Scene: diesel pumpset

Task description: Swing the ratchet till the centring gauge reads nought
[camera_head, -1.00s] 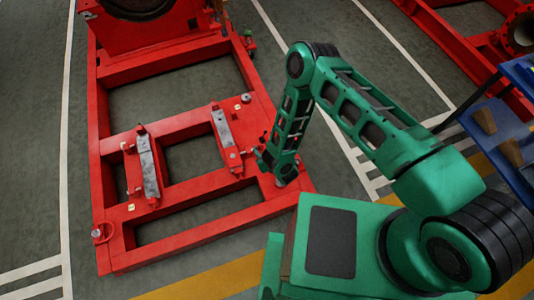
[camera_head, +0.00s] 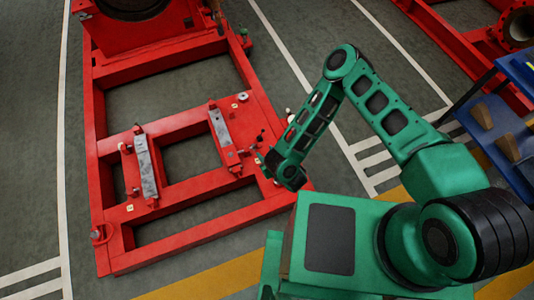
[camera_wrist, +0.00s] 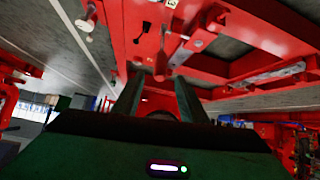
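The red pumpset base frame (camera_head: 105,150) lies on the floor in the head view, with two grey metal bars (camera_head: 147,168) (camera_head: 222,130) across its inner beams. My gripper (camera_head: 262,163) is low over the frame's right side, near the right bar's lower end; its fingers are too small there to read. In the wrist view my gripper's two dark fingers (camera_wrist: 157,85) stand apart, with a red part of the frame (camera_wrist: 160,62) showing between and beyond their tips. I cannot tell whether they touch it. I cannot make out the ratchet or a gauge reading.
Small pale square pieces sit on the frame near each bar (camera_head: 243,97) (camera_head: 130,207). A blue rack (camera_head: 490,125) with brown blocks stands at the right. Another red frame (camera_head: 460,45) is at the upper right. Grey floor is clear left of the base.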

